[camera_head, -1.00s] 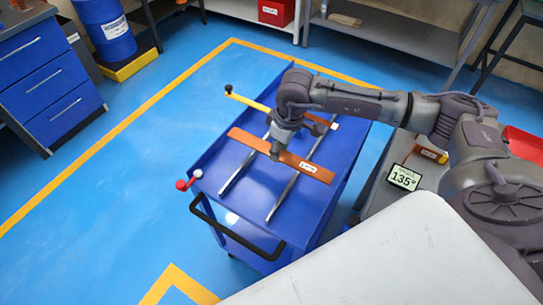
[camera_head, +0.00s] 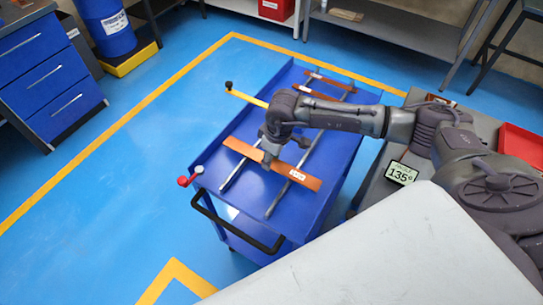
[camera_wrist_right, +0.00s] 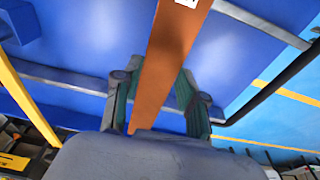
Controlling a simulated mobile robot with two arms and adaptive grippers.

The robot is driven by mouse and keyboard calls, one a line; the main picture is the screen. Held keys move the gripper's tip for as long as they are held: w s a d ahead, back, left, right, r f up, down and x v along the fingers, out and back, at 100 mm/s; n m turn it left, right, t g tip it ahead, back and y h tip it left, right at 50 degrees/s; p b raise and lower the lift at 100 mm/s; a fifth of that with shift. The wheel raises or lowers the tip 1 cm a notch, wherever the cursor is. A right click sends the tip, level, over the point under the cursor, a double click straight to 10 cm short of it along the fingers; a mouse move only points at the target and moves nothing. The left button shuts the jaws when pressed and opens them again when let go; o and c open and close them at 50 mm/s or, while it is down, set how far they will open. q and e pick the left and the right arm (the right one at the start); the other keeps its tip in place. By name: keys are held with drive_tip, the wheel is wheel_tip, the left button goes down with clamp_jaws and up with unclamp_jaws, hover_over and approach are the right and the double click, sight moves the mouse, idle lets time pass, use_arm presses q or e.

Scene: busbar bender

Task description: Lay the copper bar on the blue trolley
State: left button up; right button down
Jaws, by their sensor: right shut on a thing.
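The copper bar (camera_head: 244,149) is a flat orange-brown strip with a white label near its right end. It lies crosswise over two grey rails on top of the blue trolley (camera_head: 335,152). I cannot tell whether it touches the rails. My right gripper (camera_head: 267,163) is shut on the bar near its middle, pointing down. In the right wrist view the bar (camera_wrist_right: 168,65) runs between the fingers of my right gripper (camera_wrist_right: 158,103), with trolley blue behind it. My left gripper is not in view.
Other copper bars (camera_head: 328,80) lie at the trolley's far end. A black handle (camera_head: 240,225) is at the near end. A bench with a 135° display (camera_head: 401,173) stands right.

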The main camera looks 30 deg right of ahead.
sight(277, 165)
drive_tip(key=shift+f+b, duration=0.3)
drive_tip(key=shift+b, duration=0.05)
drive_tip(key=c, duration=0.7)
unclamp_jaws()
drive_tip(key=shift+o, duration=0.2)
drive_tip(key=shift+r, duration=0.15)
drive_tip(key=shift+r+p, duration=0.25)
drive_tip(key=shift+p, duration=0.25)
drive_tip(key=shift+r+p, duration=0.4)
drive_tip(key=shift+p, duration=0.15)
drive_tip(key=shift+d+r+b, duration=0.1)
drive_tip(key=shift+r+b, duration=0.5)
drive_tip(key=shift+b, duration=0.15)
wheel_tip(277, 165, up, 10)
drive_tip(key=s+b, duration=0.1)
drive_tip(key=b, duration=0.1)
drive_tip(key=shift+s+d, duration=0.35)
drive_tip(key=shift+d, duration=0.05)
